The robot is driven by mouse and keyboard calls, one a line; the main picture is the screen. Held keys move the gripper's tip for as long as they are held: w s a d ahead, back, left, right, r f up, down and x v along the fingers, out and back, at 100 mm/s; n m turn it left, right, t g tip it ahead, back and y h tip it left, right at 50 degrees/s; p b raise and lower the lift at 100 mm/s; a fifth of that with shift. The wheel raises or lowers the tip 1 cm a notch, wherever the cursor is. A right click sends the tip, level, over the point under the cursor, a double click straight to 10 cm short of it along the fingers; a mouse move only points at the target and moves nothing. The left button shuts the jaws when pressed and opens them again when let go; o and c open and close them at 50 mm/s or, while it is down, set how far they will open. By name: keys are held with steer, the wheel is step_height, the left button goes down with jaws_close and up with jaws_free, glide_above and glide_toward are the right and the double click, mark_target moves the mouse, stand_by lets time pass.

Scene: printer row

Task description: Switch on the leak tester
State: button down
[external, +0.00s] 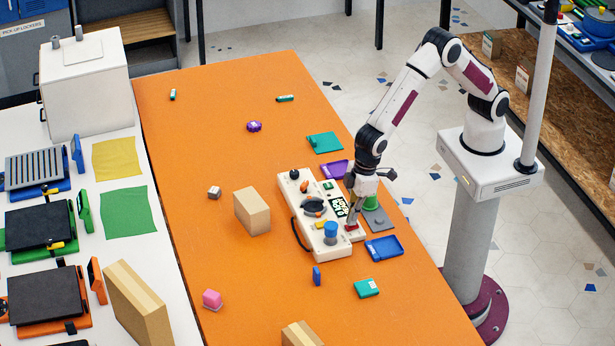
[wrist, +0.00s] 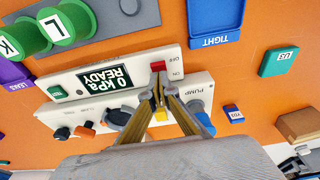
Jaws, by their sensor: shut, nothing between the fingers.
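The leak tester (external: 312,238) is a long cream box on the orange table, with a display (wrist: 104,78) reading "0 kPa READY". A red switch (wrist: 158,66) sits on its panel beside small ON and OFF labels. My gripper (external: 350,224) is shut and empty, pointing down at the switch end of the tester. In the wrist view, the closed fingertips (wrist: 158,77) are right at the red switch and cover part of it. I cannot tell whether they touch it. A blue knob (external: 330,233), an orange knob and a dark round knob also stand on the tester.
A blue TIGHT tray (external: 384,248) and a purple LEAKS tray (external: 335,169) lie near the tester. Green spools (wrist: 68,22) marked K and L stand on a grey plate (external: 379,219). A cardboard box (external: 252,210) stands left of the tester. The table's far end is mostly clear.

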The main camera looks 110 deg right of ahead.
step_height(320, 180, up, 12)
steer(key=s, duration=0.2)
steer(key=shift+f, duration=0.2)
stand_by(0.3)
stand_by(0.6)
steer(key=s+d+r+t, duration=0.1)
steer(key=s+d+r, duration=0.3)
steer(key=s, duration=0.6)
steer(key=s+d+r+t, duration=0.1)
steer(key=s+d+r, duration=0.3)
steer(key=s+d, duration=0.5)
steer(key=s+d+r+t, duration=0.1)
steer(key=s+d+r, duration=0.3)
steer(key=s, duration=0.8)
steer(key=shift+s+d+r+t, duration=0.15)
steer(key=shift+d+r+t, duration=0.15)
steer(key=shift+d, duration=0.9)
